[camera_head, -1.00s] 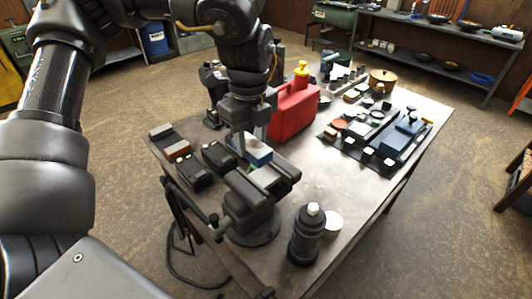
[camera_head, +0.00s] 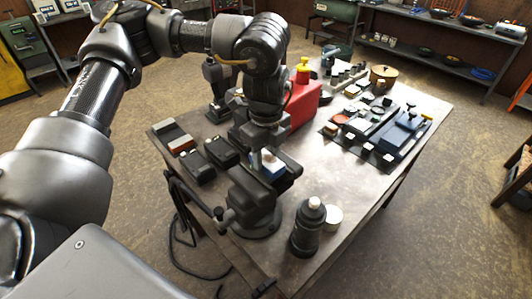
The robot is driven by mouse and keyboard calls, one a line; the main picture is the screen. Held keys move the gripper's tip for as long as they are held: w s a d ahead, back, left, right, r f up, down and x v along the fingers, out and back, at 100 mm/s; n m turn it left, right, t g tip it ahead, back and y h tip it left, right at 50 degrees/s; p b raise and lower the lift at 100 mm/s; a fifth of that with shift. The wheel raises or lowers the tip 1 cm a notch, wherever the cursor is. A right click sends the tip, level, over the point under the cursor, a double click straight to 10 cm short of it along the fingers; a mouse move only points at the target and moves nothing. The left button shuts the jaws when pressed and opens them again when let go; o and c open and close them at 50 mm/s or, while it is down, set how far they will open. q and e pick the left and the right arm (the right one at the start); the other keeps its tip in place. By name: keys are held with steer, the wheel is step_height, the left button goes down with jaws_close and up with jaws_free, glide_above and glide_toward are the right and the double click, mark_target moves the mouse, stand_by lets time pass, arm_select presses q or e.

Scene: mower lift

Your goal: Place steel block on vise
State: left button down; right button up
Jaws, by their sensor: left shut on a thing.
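The dark grey vise (camera_head: 252,204) stands on its round base at the near left part of the table. My left gripper (camera_head: 267,160) points down over the vise jaws. It is shut on a small block, pale on top with a blue side (camera_head: 282,173), which I take for the steel block. The block is at the vise's jaws. My gripper and wrist hide part of it, and I cannot tell whether it rests on the vise. My right gripper is out of view.
A red canister (camera_head: 304,101) stands close behind my left wrist. A dark bottle (camera_head: 308,228) and a white-lidded round tin (camera_head: 332,216) stand right of the vise. Dark boxes (camera_head: 222,152) lie to its left. Trays of small parts (camera_head: 380,128) fill the table's right side.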

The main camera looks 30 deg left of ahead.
mark_target(266, 159)
arm_select(q)
steer(key=shift+s, duration=0.1)
steer(key=shift+d+f, duration=0.1)
steer(key=shift+f, duration=0.1)
steer(key=shift+f+b, duration=0.3)
steer(key=shift+f, duration=0.05)
steer(key=c, duration=0.9)
jaws_free()
steer(key=shift+o, duration=0.2)
steer(key=shift+r, duration=0.15)
steer(key=shift+r+p, duration=0.3)
steer(key=shift+r, duration=0.1)
step_height(266, 159, up, 12)
steer(key=b, duration=0.1)
steer(key=shift+r, duration=0.1)
